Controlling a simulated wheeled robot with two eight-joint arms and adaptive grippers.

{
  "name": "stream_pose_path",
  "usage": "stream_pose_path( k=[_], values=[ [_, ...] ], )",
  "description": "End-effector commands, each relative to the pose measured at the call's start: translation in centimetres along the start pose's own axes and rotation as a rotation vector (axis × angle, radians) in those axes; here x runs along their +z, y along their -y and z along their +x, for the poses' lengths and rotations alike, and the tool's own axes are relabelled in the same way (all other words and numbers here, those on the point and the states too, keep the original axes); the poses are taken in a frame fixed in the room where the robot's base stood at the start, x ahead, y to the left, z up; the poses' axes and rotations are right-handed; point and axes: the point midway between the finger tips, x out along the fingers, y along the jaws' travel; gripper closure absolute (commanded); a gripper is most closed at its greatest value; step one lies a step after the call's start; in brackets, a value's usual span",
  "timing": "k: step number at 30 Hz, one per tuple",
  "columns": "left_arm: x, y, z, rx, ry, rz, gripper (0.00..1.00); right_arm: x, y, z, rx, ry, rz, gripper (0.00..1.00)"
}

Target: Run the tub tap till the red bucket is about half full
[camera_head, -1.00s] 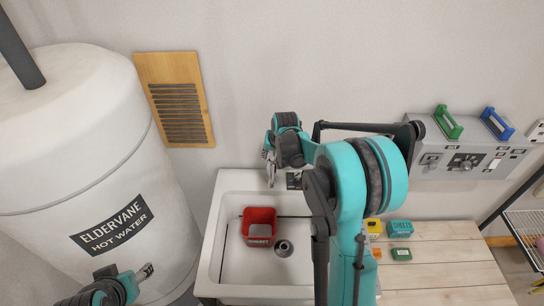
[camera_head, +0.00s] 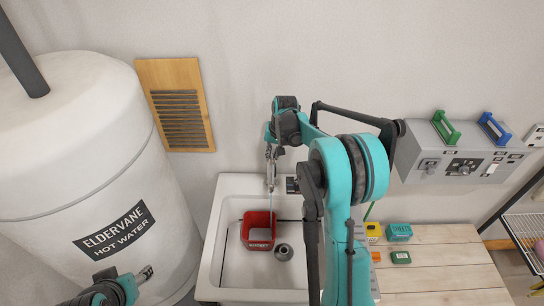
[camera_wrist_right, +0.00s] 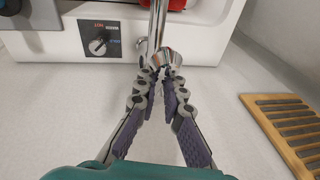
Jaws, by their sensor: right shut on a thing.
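The red bucket (camera_head: 259,241) stands upright in the white tub (camera_head: 233,268), left of the drain. A thin pale stream (camera_head: 270,203) runs down from the tap towards the bucket. The water level inside is too small to tell. The chrome tap (camera_wrist_right: 156,28) shows in the right wrist view, with a corner of the bucket (camera_wrist_right: 187,4) at the top edge. My right gripper (camera_wrist_right: 160,72) is shut on the tap's handle (camera_wrist_right: 163,59); it also shows in the head view (camera_head: 271,160) behind the tub. My left gripper (camera_head: 147,272) is empty in front of the heater, its jaw state unclear.
A white hot water heater (camera_head: 100,170) stands at the left. A dial panel (camera_wrist_right: 100,39) is on the tub's back. A wooden table (camera_head: 440,262) with small boxes (camera_head: 398,231) is at the right. A grey control box (camera_head: 455,160) hangs on the wall.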

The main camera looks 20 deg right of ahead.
Motion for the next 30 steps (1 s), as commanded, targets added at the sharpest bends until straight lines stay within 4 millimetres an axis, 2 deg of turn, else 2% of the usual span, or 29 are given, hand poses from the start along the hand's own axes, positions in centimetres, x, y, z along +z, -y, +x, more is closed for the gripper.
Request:
stream_pose_path(
  k=[1, 3, 4, 13, 17, 30],
  values=[
    [0.0, 0.0, 0.0, 0.0, 0.0, 0.0, 0.45, 0.1, 0.0, 0.0, 0.001, 0.002, 0.0, 1.0],
    [0.0, 0.0, 0.0, 0.0, 0.0, 0.0, 0.45, 0.1, 0.0, 0.0, 0.0, 0.002, 0.0, 0.76],
    [0.0, 0.0, 0.0, 0.0, 0.0, 0.0, 0.45, 0.1, 0.0, 0.0, 0.0, 0.002, 0.0, 0.7],
    [0.0, 0.0, 0.0, 0.0, 0.0, 0.0, 0.45, 0.1, 0.0, -0.1, 0.0, 0.0, 0.0, 0.7],
    [0.0, 0.0, 0.0, 0.0, 0.0, 0.0, 0.45, 0.1, 0.0, -1.1, 0.0, 0.0, 0.0, 0.7],
    [0.0, 0.0, 0.0, 0.0, 0.0, 0.0, 0.45, 0.1, 0.0, -9.9, 0.0, 0.001, 0.0, 0.7]
  ],
)
